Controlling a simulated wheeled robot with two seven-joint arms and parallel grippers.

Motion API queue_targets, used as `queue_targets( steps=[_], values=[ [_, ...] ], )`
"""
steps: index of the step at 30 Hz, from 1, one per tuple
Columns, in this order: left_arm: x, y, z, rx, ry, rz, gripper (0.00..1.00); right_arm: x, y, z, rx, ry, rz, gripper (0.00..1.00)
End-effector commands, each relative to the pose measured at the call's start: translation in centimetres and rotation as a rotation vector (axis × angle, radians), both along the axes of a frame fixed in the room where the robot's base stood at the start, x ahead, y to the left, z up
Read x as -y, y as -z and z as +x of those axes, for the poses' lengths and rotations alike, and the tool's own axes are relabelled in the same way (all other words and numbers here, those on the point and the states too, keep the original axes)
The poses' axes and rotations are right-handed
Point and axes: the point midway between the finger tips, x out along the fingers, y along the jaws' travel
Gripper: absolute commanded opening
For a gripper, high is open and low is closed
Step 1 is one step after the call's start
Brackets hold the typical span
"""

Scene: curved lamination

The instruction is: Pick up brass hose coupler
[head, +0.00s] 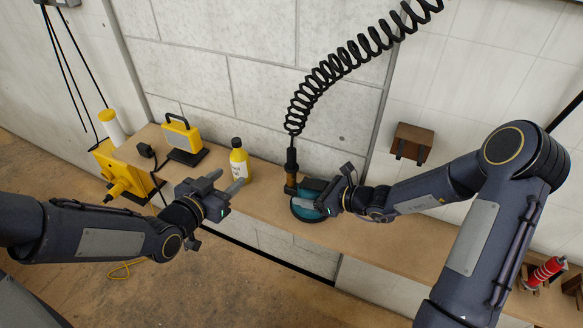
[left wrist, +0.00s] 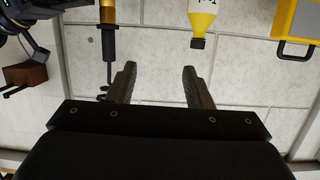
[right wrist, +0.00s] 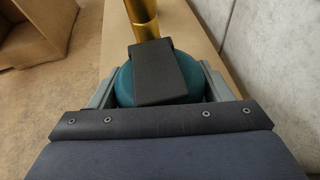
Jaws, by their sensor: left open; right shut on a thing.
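The brass hose coupler (head: 290,187) is a gold-coloured cylinder below the black end of the coiled hose, close to the left side of the teal tool (head: 305,212) on the bench. It also shows upside down in the left wrist view (left wrist: 108,46) and at the top of the right wrist view (right wrist: 142,18). Whether it touches the tool is unclear. My right gripper (head: 324,200) is shut on the teal tool, with a finger on either side of its rounded body (right wrist: 126,88). My left gripper (head: 226,184) is open and empty, left of the coupler.
A yellow bottle (head: 239,160) stands between my left gripper and the wall. A yellow work lamp (head: 183,138) is further left. The black coiled hose (head: 330,70) hangs from above. A wooden block (head: 412,143) is on the wall at right. The bench's front edge (head: 290,262) runs below my grippers.

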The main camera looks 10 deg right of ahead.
Motion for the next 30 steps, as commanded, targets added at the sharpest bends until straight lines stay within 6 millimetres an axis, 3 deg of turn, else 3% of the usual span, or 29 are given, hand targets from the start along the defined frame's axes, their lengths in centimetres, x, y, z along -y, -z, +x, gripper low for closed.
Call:
queue_targets(
  steps=[3, 6, 13, 21, 30],
  values=[
    [3.6, 1.2, -0.1, 0.078, 0.092, -0.065, 0.46, 0.0, 0.0, 0.0, 0.001, 0.0, 0.001, 0.17],
    [5.5, 1.7, -0.4, 0.13, 0.142, -0.118, 0.46, 0.0, 0.0, 0.0, 0.001, 0.0, 0.001, 0.17],
    [7.8, 1.9, -0.5, 0.185, 0.189, -0.177, 0.46, 0.0, 0.0, 0.1, 0.0, 0.0, 0.001, 0.17],
    [11.1, 1.8, 2.7, 0.188, 0.19, -0.179, 0.46, 0.0, 0.0, 0.0, 0.001, 0.0, 0.002, 0.17],
    [13.0, 1.6, 4.3, 0.185, 0.189, -0.179, 0.46, 0.0, 0.0, 0.1, 0.001, 0.0, 0.002, 0.17]
  ],
)
